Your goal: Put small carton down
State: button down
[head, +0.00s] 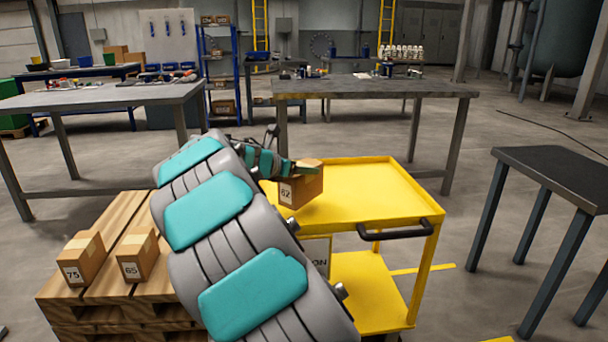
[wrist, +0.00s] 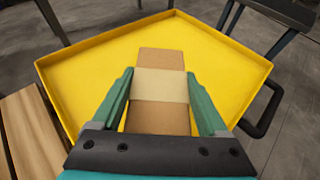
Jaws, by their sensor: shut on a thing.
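The small carton (head: 301,186) is a brown box marked 62 with a pale tape strip. It is at the left part of the yellow cart's top tray (head: 375,185) in the head view. My gripper (head: 306,167) is shut on the carton from above. In the wrist view the carton (wrist: 160,90) sits between the two green fingers of my gripper (wrist: 160,103), over the yellow tray (wrist: 225,70). I cannot tell whether the carton's underside touches the tray. My arm hides part of the cart's left side.
Cartons marked 75 (head: 82,258) and 65 (head: 137,255) stand on a wooden pallet stack (head: 110,290) at left. The tray around the held carton is clear, with raised rims and a black handle (head: 394,232). A dark table (head: 560,175) stands at right.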

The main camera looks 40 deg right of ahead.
aim_at(300, 163)
jog(key=w+d, duration=0.1)
jog(key=d, duration=0.1)
jog(key=w, duration=0.1)
jog(key=shift+w+d+f, duration=0.25)
jog(key=shift+w+d, duration=0.05)
jog(key=shift+d, duration=0.1)
jog(key=shift+w+f, duration=0.1)
jog(key=shift+f, duration=1.6)
grip_release()
jog(key=shift+f, duration=0.1)
jog(key=v, duration=1.2)
